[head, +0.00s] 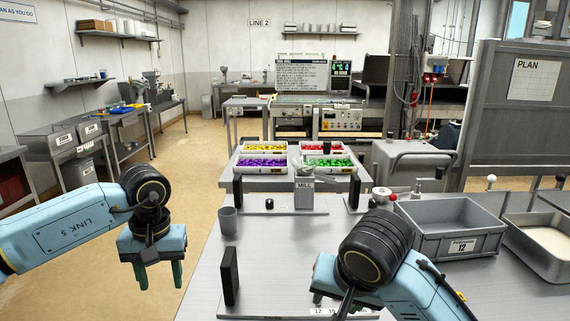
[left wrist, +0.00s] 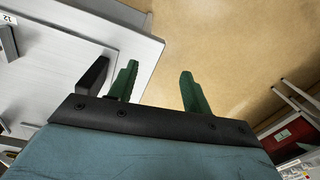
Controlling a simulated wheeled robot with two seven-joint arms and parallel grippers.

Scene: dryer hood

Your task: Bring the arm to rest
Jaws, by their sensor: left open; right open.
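My left gripper (head: 160,275) hangs at the left of the head view, over the floor just off the table's left edge, with its green fingers pointing down. In the left wrist view its two green fingers (left wrist: 160,88) stand well apart with nothing between them but floor. My right gripper (head: 335,302) is low over the front part of the table (head: 265,270). Its fingers are partly hidden by the black wrist and the blue arm link, and I see nothing held in it.
A black upright plate (head: 229,276) and a grey cup (head: 228,221) stand near the table's left edge. The MILL block (head: 304,196) and bins of coloured pieces (head: 262,175) are further back.

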